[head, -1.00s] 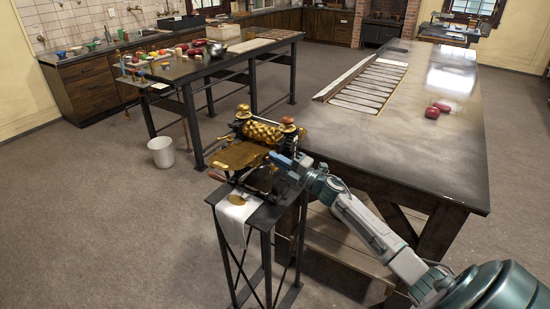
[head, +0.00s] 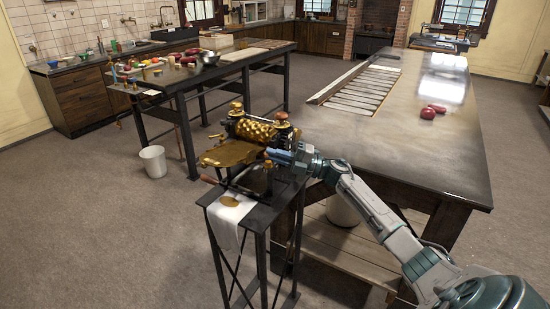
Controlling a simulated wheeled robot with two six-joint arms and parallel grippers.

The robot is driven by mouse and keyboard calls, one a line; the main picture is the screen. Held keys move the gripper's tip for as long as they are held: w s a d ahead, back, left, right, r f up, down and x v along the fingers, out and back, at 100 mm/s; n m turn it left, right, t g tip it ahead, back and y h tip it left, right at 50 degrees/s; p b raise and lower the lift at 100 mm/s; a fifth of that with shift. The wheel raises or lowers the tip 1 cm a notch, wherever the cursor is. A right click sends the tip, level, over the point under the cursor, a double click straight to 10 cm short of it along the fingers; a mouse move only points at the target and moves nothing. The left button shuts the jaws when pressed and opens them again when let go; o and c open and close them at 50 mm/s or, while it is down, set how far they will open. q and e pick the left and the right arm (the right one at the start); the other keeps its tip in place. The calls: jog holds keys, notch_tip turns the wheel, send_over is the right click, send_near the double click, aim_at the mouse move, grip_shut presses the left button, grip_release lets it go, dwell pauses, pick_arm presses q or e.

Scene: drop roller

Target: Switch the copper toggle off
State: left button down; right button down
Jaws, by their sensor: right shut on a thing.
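The drop roller (head: 255,130), a brass machine with a bumpy roller and round copper-coloured knobs on top, stands on a narrow black metal stand (head: 262,217). My right gripper (head: 277,156) is at the machine's near right side, low beside the roller. It is shut on a small part there, which its fingers and wrist mostly hide. I cannot make out the copper toggle clearly, nor which way it is set. A brass sheet or tray (head: 228,154) sticks out at the machine's left. My left gripper is not in view.
A white cloth (head: 230,218) with a round brass piece hangs over the stand's front. A white bucket (head: 153,161) is on the floor at left. Open floor lies at front left.

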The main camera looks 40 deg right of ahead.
jog(key=shift+s+a+f, duration=0.15)
jog(key=shift+a+f, duration=0.05)
jog(key=shift+f, duration=0.15)
jog(key=c, duration=1.5)
grip_release()
jog(key=shift+c, duration=0.2)
jog(key=b+v, duration=0.4)
jog(key=v, duration=0.6)
jog(key=shift+s+d+r, duration=0.2)
jog(key=shift+s+d, duration=0.05)
jog(key=shift+s, duration=0.1)
